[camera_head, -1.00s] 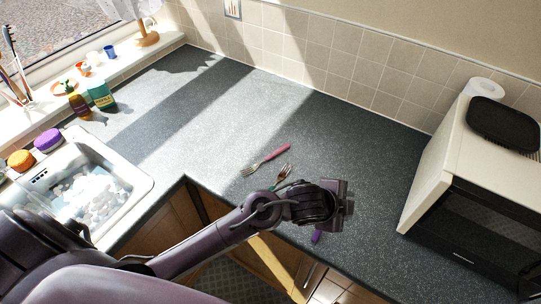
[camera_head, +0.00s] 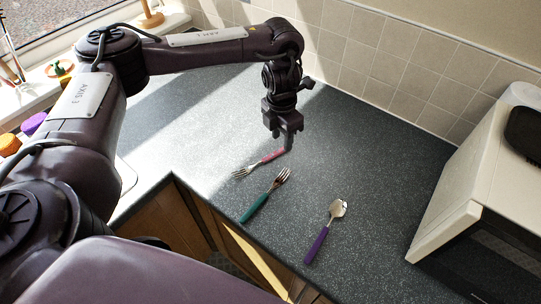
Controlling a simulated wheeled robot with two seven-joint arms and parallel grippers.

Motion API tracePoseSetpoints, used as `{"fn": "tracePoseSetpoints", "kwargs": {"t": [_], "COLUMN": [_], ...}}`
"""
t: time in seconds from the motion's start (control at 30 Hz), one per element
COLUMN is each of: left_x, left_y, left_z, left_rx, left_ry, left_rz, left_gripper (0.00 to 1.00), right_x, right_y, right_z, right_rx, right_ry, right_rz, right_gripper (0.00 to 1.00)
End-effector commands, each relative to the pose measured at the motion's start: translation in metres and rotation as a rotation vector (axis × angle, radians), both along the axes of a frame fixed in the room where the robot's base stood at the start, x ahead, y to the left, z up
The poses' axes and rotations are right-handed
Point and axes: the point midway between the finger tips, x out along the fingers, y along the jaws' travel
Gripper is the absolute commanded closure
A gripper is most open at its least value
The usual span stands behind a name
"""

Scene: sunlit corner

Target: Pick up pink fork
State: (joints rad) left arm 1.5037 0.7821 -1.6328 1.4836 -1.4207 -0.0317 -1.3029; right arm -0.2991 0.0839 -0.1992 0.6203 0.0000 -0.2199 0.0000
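The pink fork (camera_head: 268,158) lies flat on the dark speckled counter, its tines pointing left and its pink handle pointing right. My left gripper (camera_head: 283,143) points down over the handle end of the fork, its fingers apart. One finger is at or just above the handle's tip; I cannot tell whether it touches. The fork lies on the counter and is not held. My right gripper is not in view.
A green-handled fork (camera_head: 264,197) lies just in front of the pink fork. A purple-handled spoon (camera_head: 318,243) lies to the right, near the counter's front edge. A microwave (camera_head: 470,215) stands at the right. The tiled wall (camera_head: 375,70) bounds the back; the counter between is clear.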

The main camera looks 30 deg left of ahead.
Motion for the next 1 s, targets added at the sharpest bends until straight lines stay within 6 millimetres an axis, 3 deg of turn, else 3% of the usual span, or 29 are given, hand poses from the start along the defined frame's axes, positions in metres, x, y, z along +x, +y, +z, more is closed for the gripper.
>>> {"fn": "tracePoseSetpoints", "kwargs": {"t": [0.03,0.17,0.43,0.73,1.0], "left_x": [0.001,-0.002,-0.002,-0.001,0.000], "left_y": [0.012,0.023,0.023,0.021,0.021], "left_z": [0.006,0.007,-0.020,-0.058,-0.067], "left_rx": [0.015,0.029,0.029,0.030,0.029], "left_ry": [0.009,0.027,0.029,0.028,0.025], "left_rz": [0.001,-0.003,-0.002,-0.002,-0.003], "left_gripper": [0.61,0.61,0.61,0.61,0.61], "right_x": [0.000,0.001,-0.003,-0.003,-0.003], "right_y": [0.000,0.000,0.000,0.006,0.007], "right_z": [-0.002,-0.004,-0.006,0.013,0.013], "right_rx": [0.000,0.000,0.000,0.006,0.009], "right_ry": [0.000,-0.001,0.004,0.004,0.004], "right_rz": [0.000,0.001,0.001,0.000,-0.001], "right_gripper": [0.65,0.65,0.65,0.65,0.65]}}
